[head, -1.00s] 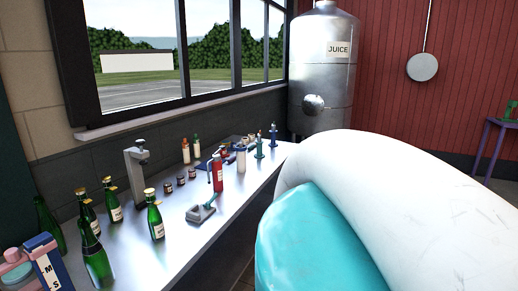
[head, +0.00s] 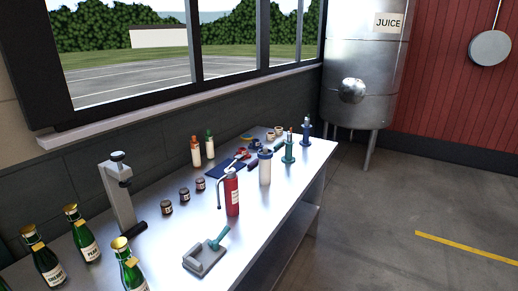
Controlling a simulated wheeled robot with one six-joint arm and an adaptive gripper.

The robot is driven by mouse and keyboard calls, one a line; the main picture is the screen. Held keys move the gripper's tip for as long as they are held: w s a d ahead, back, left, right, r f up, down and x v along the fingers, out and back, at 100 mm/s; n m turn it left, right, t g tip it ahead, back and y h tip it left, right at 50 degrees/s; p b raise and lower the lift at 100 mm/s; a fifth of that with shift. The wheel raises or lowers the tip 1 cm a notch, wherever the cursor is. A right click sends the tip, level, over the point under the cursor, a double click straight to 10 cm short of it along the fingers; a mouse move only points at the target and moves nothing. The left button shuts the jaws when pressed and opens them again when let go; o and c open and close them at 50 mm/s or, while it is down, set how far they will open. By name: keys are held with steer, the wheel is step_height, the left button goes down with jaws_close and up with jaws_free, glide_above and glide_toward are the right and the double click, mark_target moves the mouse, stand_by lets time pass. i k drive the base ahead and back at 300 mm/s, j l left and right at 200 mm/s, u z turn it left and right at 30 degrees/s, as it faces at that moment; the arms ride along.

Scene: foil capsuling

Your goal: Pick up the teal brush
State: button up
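A small grey piece with a teal handle (head: 221,238) lies near the front edge of the metal table (head: 262,228). The handle tilts up to the right over the grey body (head: 203,259); this may be the teal brush, but I cannot tell for sure. An upright teal tool (head: 289,149) stands farther back near the table's right end, and its kind is unclear too. My gripper is not in view.
A red cylinder (head: 232,194) and a white blue-topped container (head: 265,168) stand behind the grey piece. Green bottles (head: 84,237), a grey clamp stand (head: 117,190) and small jars (head: 184,195) are to the left. Floor (head: 400,215) right of the table is clear.

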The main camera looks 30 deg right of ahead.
mark_target(277, 147)
steer(key=z, duration=0.9)
steer(key=u, duration=2.75)
steer(key=l+z, duration=0.1)
steer(key=z, duration=2.6)
steer(key=i+l+u, duration=0.3)
steer(key=i+l, duration=0.9)
steer(key=i, duration=0.15)
